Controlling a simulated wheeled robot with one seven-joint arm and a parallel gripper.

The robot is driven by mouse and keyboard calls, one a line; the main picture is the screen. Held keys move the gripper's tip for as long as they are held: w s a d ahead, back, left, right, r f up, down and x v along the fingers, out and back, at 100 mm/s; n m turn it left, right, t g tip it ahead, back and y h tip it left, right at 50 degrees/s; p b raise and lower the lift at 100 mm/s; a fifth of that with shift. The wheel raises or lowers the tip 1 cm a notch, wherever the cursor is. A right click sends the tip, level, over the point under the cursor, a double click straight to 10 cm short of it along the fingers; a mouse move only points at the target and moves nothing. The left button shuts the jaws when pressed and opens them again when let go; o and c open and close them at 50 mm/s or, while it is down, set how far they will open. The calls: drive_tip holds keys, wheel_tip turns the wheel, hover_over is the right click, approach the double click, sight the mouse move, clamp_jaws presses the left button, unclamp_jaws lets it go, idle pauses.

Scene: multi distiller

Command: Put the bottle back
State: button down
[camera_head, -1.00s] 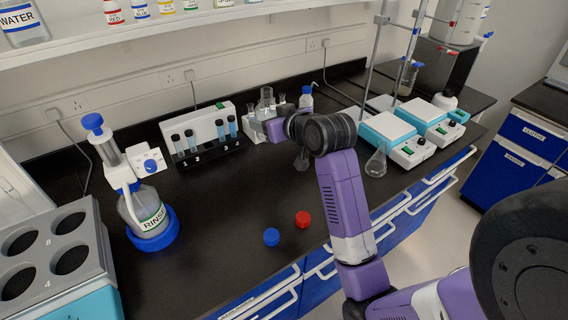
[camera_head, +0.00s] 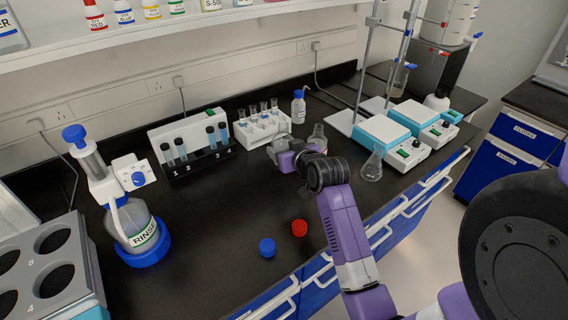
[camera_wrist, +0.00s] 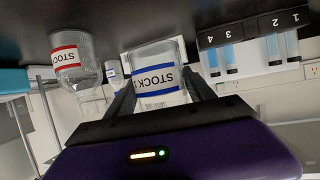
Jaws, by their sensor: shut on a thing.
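My gripper (camera_head: 285,150) is shut on a clear glass bottle (camera_head: 281,137). In the wrist view, which is upside down, this bottle (camera_wrist: 160,80) has a blue-banded STOCK label and sits between the two fingers (camera_wrist: 160,100). It is upright, low over the black counter in front of the white tube rack; I cannot tell whether its base touches. A second clear bottle (camera_head: 318,138) stands just right of it; in the wrist view it (camera_wrist: 75,62) has a red-banded STOCK label. A blue cap (camera_head: 267,247) and a red cap (camera_head: 299,228) lie on the counter near its front.
A white rack of tubes (camera_head: 245,138) is behind the held bottle, and a numbered black tube rack (camera_head: 203,160) is to its left. A small blue-capped bottle (camera_head: 298,108), a flask (camera_head: 373,165) and hotplates (camera_head: 385,130) are behind and right. The counter's middle is bare.

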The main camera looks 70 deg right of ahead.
drive_tip(key=shift+f, duration=2.85)
drive_tip(key=shift+f, duration=0.15)
drive_tip(key=shift+c, duration=1.8)
unclamp_jaws()
drive_tip(key=shift+f, duration=0.1)
